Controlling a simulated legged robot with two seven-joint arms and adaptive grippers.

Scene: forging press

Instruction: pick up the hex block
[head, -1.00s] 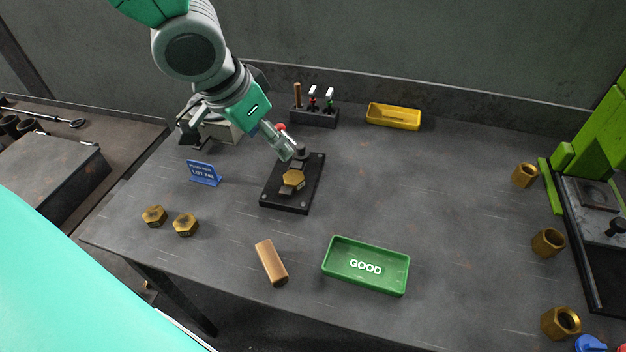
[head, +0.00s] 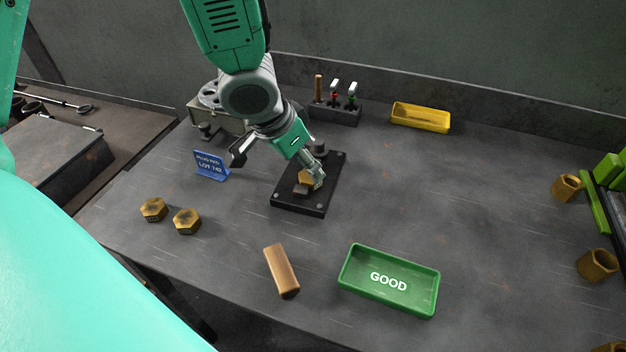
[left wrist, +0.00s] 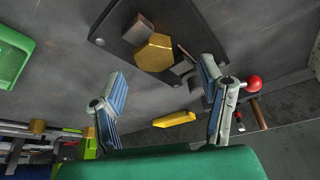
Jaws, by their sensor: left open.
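A brass hex block (head: 305,179) lies on a black fixture plate (head: 322,197), between dark jaw pieces. In the left wrist view the hex block (left wrist: 155,53) shows its gold hexagonal face. My left gripper (head: 316,178) is just above the fixture and partly covers the block in the head view. In the left wrist view its two blue-grey fingers (left wrist: 160,70) are spread apart with nothing between them, and the block shows just beyond the tips. Whether a finger touches it I cannot tell. My right gripper is in neither view.
Two more hex blocks (head: 170,215) stand at the left. A blue lot sign (head: 209,165), a wooden-coloured bar (head: 281,270), a green GOOD tray (head: 389,281), a yellow tray (head: 420,118) and a tool rack (head: 335,113) surround the fixture.

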